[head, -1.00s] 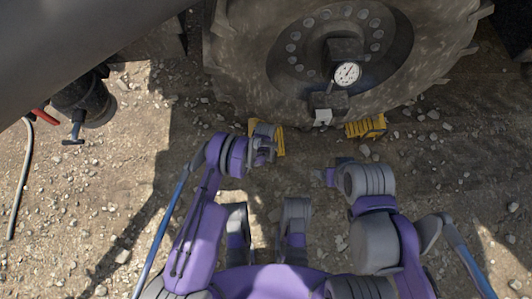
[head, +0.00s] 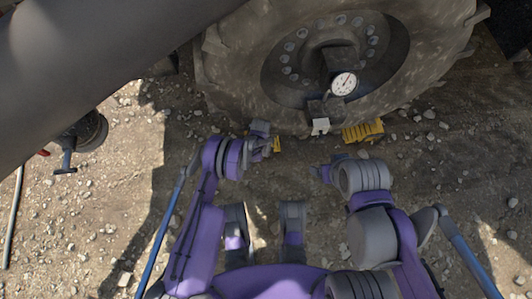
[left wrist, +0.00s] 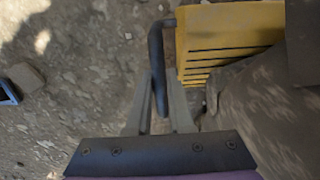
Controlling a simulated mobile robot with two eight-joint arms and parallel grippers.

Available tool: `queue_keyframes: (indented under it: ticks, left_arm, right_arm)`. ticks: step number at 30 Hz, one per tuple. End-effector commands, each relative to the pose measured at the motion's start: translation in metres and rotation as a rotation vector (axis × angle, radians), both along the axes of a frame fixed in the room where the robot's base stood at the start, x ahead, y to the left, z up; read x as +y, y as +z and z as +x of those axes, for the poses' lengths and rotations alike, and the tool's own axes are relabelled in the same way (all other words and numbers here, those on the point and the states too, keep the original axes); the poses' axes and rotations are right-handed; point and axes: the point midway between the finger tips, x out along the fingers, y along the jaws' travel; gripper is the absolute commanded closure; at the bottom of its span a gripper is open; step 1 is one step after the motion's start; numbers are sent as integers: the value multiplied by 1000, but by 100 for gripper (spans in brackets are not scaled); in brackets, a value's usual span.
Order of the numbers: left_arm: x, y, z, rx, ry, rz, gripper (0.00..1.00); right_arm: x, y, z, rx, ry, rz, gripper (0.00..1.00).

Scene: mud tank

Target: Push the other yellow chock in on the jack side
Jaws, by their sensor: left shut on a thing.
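A yellow ribbed chock (head: 277,145) is at the left foot of the big tyre (head: 235,75), mostly hidden behind my left gripper (head: 264,140) in the head view. The left wrist view shows this chock's slotted yellow body (left wrist: 225,40) close beside the tyre tread (left wrist: 265,125). My left gripper (left wrist: 160,105) is shut on the chock's dark bent handle (left wrist: 156,50). A second yellow chock (head: 363,131) lies against the tyre's right foot. My right gripper (head: 318,173) is in front of the tyre, away from both chocks; its fingers are too small to read.
A round dial gauge (head: 344,83) and a small pale block (head: 320,126) are on the wheel front. A dark cylinder with a T-handle (head: 88,132), perhaps the jack, is at left under a large dark beam (head: 110,55). The stony ground (head: 120,215) is open at left.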

Motion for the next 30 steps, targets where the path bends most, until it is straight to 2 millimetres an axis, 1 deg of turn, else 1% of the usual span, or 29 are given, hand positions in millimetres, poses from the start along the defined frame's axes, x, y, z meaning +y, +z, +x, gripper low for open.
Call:
queue_keyframes:
  ticks: [15, 23, 24, 26, 27, 30]
  left_arm:
    - [-19, 0, 0, 2, -2, 0, 100]
    - [-21, 0, 0, 2, -2, 0, 100]
    - [-21, 0, 0, 2, -2, 0, 79]
    - [-21, 0, 0, 2, -2, -1, 68]
    - [-21, 0, 0, 2, -2, 0, 61]
    - [-21, 0, 0, 2, -1, 0, 45]
  right_arm:
    - [0, 0, 0, 0, 0, 0, 20]
    - [0, 0, 0, 0, 0, 0, 20]
    - [0, 0, 0, 0, 0, 0, 20]
    - [0, 0, 0, 0, 0, 0, 20]
    - [0, 0, 0, 0, 0, 0, 20]
    - [0, 0, 0, 0, 0, 0, 20]
